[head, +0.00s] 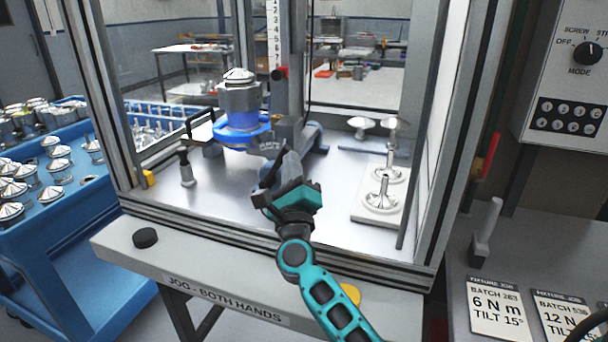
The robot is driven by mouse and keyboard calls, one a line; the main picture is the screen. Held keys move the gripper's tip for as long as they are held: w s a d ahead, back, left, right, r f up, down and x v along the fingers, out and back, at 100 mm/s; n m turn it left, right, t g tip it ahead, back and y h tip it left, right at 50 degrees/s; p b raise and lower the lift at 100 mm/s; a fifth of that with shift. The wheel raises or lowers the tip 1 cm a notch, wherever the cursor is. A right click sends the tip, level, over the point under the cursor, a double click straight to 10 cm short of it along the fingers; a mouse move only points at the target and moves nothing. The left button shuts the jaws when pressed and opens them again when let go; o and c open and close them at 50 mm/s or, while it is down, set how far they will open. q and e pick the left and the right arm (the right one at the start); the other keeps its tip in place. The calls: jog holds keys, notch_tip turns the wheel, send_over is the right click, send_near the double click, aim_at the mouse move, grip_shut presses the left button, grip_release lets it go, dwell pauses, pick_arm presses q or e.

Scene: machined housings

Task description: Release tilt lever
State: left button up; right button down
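The tilt fixture stands inside the framed cell, with a blue cradle (246,132) holding a grey machined housing (240,100) with a silver cone on top. A grey pivot block with a small scale (270,148) sits at the cradle's right. My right gripper (281,168) is just in front of this block, reaching up from the bottom. A dark bar and a grey pointed piece show at its tip; I cannot tell whether either is the tilt lever, or whether the gripper touches it. The tilt lever is not clearly visible. My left gripper is out of view.
Silver spindle-like parts stand on a white plate (362,210) at right. A small upright handle (187,170) stands at left. The front ledge carries a black button (145,238) and a yellow one (350,294). Frame posts bound the opening; a blue cart (60,235) stands left.

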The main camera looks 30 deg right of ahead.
jog(key=shift+w+a+r, duration=0.65)
jog(key=shift+w, duration=0.25)
jog(key=shift+w+a+r, duration=0.6)
jog(key=shift+w+a, duration=0.05)
jog(key=shift+w, duration=0.2)
jog(key=shift+a, duration=0.1)
